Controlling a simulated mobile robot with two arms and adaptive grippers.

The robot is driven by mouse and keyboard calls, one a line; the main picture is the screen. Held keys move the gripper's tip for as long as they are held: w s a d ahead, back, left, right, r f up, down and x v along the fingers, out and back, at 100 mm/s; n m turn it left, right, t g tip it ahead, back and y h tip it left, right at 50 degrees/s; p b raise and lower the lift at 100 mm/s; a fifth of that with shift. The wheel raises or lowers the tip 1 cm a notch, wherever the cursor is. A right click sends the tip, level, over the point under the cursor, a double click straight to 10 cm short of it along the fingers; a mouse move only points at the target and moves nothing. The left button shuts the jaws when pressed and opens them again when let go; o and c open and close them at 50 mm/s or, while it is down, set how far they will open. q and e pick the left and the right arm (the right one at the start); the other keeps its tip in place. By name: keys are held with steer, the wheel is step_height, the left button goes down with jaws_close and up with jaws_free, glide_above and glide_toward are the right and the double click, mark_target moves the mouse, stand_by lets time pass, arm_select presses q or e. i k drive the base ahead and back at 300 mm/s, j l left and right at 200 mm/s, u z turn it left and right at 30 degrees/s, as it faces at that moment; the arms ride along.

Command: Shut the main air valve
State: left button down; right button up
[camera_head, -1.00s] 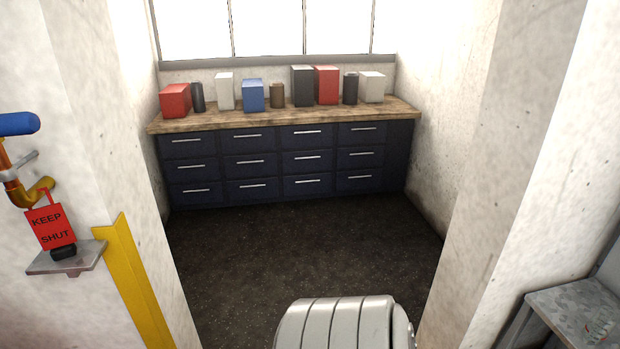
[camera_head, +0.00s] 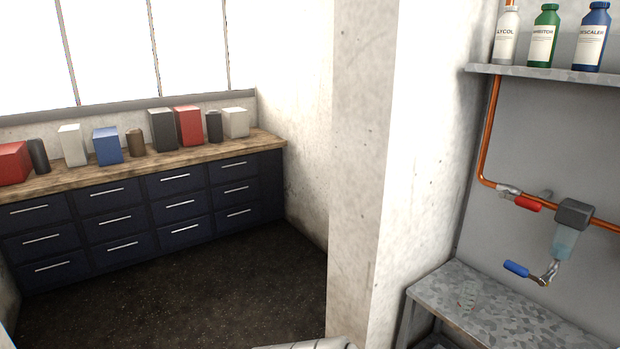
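A copper pipe (camera_head: 488,130) runs down and then right along the grey panel at the right of the head view. A valve with a red handle (camera_head: 527,203) sits on its horizontal run. A grey block with a translucent bowl (camera_head: 565,240) hangs on the pipe right of it. A valve with a blue handle (camera_head: 516,269) is below the bowl. No label shows which one is the main air valve. Neither of my grippers is in view.
A metal bench (camera_head: 485,305) stands below the pipe. A shelf (camera_head: 560,75) above holds glycol, inhibitor and descaler bottles. A concrete wall edge (camera_head: 365,150) separates this from an alcove with dark drawers (camera_head: 120,220) and open dark floor (camera_head: 190,295).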

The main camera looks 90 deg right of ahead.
mark_target(525, 203)
steer(key=z, duration=3.9)
